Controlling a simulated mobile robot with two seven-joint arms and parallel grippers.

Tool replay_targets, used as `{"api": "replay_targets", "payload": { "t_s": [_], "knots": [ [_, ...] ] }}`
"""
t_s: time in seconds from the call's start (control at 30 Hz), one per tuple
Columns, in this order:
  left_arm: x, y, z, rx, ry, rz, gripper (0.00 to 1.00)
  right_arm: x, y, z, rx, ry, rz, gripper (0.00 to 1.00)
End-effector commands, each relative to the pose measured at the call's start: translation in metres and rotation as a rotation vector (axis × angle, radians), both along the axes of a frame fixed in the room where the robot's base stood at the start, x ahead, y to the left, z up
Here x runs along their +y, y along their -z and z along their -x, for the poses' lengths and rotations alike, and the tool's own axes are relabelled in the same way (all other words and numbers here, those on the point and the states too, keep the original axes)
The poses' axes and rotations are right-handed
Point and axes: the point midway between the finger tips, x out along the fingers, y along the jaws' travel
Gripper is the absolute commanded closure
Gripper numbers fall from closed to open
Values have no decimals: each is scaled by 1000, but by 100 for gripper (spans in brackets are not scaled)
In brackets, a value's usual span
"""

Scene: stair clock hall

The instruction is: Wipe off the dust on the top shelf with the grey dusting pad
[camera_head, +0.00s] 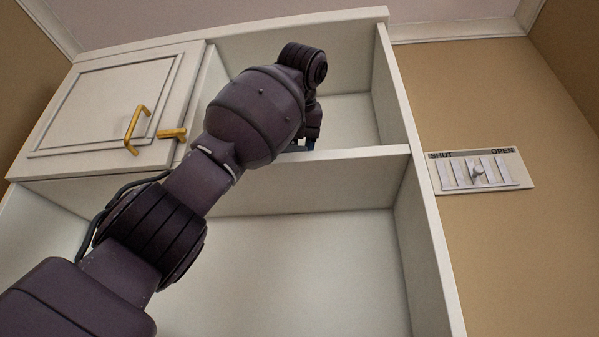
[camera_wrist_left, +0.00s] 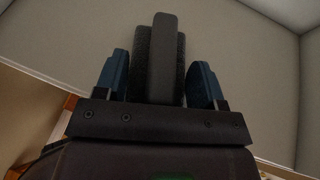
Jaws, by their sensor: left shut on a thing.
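My left arm reaches up to the top shelf (camera_head: 367,154), whose front edge shows in the head view. My left gripper (camera_head: 308,144) is in the open compartment just above that edge, mostly hidden behind my own arm. In the left wrist view, my left gripper (camera_wrist_left: 160,82) has its blue fingers on either side of the grey dusting pad (camera_wrist_left: 162,55) and is shut on it. I cannot tell whether the pad touches the shelf. No dust can be made out. My right gripper is in neither view.
A white cabinet door (camera_head: 105,100) with a brass handle (camera_head: 135,130) is left of the compartment. An upright side panel (camera_head: 390,90) bounds it on the right. A SHUT/OPEN slider plate (camera_head: 480,171) is on the tan wall. The lower compartment (camera_head: 300,265) looks empty.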

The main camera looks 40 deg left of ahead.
Motion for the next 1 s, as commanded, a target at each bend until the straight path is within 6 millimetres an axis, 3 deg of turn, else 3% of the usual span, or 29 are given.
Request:
{"api": "replay_targets", "payload": {
  "t_s": [1.0],
  "knots": [
    [44,-1,23,-2,2,-2,61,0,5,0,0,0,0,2]
  ]
}}
